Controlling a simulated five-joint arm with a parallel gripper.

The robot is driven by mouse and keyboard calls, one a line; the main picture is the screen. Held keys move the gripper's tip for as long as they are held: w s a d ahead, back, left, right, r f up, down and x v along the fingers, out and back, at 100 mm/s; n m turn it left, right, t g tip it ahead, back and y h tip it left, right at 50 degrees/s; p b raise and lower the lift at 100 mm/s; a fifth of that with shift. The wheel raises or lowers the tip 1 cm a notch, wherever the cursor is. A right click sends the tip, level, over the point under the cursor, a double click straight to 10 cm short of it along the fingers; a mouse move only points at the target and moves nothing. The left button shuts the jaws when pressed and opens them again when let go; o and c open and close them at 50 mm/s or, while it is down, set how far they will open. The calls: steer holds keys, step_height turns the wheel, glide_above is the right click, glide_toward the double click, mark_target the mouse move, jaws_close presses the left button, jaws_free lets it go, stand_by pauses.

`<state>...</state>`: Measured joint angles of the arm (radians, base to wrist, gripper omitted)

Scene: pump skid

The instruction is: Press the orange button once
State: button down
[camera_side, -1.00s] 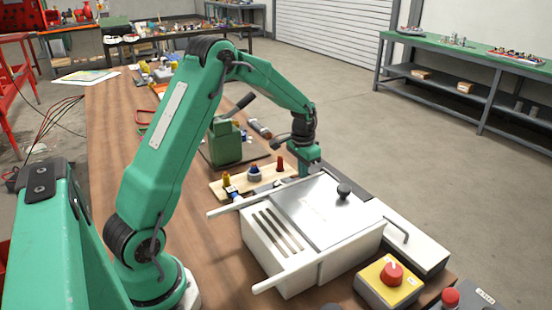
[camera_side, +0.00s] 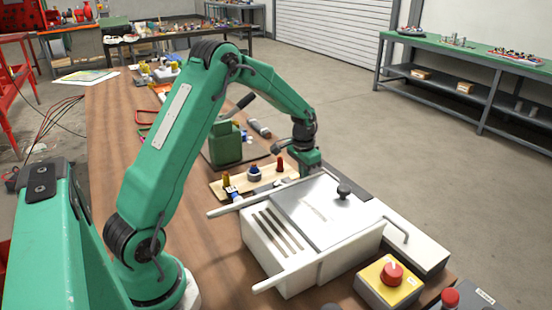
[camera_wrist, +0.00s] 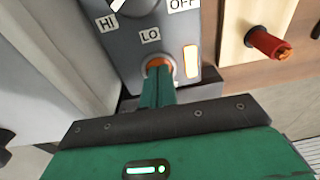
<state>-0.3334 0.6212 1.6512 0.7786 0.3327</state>
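The orange button (camera_wrist: 158,63) sits in a light ring on a grey panel (camera_wrist: 130,60) in the wrist view, just below the LO label. My gripper (camera_wrist: 158,78) has its two green fingers together, with nothing seen between them. Its fingertips are at the button and cover its lower part; I cannot tell whether the button is pushed in. In the side view my gripper (camera_side: 305,172) points down behind the white lidded box, which hides the fingertips. I cannot make out the orange button there.
The panel also has a knob (camera_wrist: 135,6) and a lit strip (camera_wrist: 191,62). A red peg (camera_wrist: 268,43) stands on a wooden board at its right. In the side view, the white box (camera_side: 265,262) and a yellow box with a red knob (camera_side: 390,285) stand in front.

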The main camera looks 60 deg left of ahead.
steer(key=shift+s+d+f, duration=0.15)
steer(key=shift+s+f, duration=0.2)
steer(key=shift+f, duration=0.05)
step_height(320, 180, up, 15)
steer(key=shift+s, duration=0.15)
steer(key=shift+d, duration=0.1)
stand_by(0.5)
steer(key=s+d+r+t, duration=0.2)
steer(key=s+d+r, duration=0.6)
steer(key=s+d, duration=0.4)
steer(key=s+d+f+t, duration=0.1)
steer(key=s+d, duration=0.1)
steer(key=s, duration=0.4)
steer(key=s+d+f+t, duration=0.1)
steer(key=s+d, duration=0.1)
steer(key=s, duration=0.5)
steer(key=shift+s+d+f+t, duration=0.25)
steer(key=shift+s+t, duration=0.05)
